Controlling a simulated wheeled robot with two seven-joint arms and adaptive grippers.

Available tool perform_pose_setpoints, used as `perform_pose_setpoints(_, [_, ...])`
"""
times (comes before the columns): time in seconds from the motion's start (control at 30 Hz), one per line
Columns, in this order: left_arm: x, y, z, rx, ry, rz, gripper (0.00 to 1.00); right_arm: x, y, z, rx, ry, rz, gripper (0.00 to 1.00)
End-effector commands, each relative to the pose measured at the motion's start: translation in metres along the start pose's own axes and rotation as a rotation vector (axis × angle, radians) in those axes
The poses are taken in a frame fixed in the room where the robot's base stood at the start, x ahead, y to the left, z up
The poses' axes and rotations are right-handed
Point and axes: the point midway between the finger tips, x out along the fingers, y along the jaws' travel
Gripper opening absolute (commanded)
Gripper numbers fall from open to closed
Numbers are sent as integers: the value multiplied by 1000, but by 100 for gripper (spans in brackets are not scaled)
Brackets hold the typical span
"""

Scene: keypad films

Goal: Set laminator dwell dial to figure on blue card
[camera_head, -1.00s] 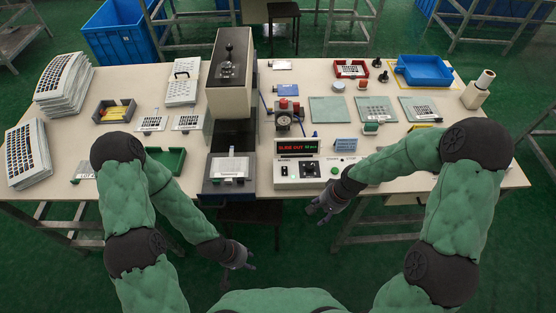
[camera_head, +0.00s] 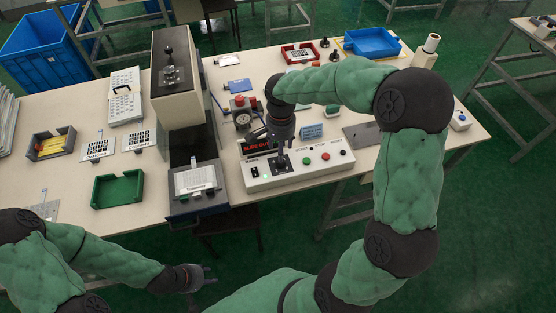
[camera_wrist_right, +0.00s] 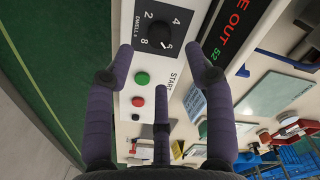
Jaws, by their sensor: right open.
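The control box (camera_head: 318,165) stands at the table's front edge. Its black dwell dial (camera_wrist_right: 160,35) sits on a dark plate with the figures 2, 4, 6 and 8; a pale mark lies on its side near the 6. My right gripper (camera_wrist_right: 160,58) is open over the box, its fingers pointing toward the dial and apart from it. In the head view my right gripper (camera_head: 280,146) partly hides the dial plate. A blue card (camera_head: 312,131) stands behind the box; its print is too small to read. My left gripper (camera_head: 208,277) is open and empty before the table.
Green (camera_wrist_right: 142,78) and red (camera_wrist_right: 138,101) buttons lie near my right fingers. The laminator (camera_head: 185,85) and its slide stand left of the box.

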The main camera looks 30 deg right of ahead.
Motion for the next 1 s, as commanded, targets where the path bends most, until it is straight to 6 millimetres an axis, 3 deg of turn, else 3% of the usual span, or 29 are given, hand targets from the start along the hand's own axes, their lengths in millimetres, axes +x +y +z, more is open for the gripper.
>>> perform_pose_setpoints(0.1, [9,-3,0,0,0,0,40,26,1,1,0,-4,3,54])
perform_pose_setpoints(0.33, [17,-6,-1,0,0,0,40,58,0,1,0,-3,2,54])
perform_pose_setpoints(0.5, [20,-7,-1,0,0,0,40,68,0,1,0,-2,0,54])
perform_pose_setpoints(0.8, [20,-7,-1,0,0,0,40,70,0,0,-1,-1,0,54])
perform_pose_setpoints(0.87, [20,-7,-1,0,1,0,40,69,0,0,-1,-1,0,43])
perform_pose_setpoints(1.0, [20,-7,-1,0,0,0,40,69,0,0,-1,-1,0,3])
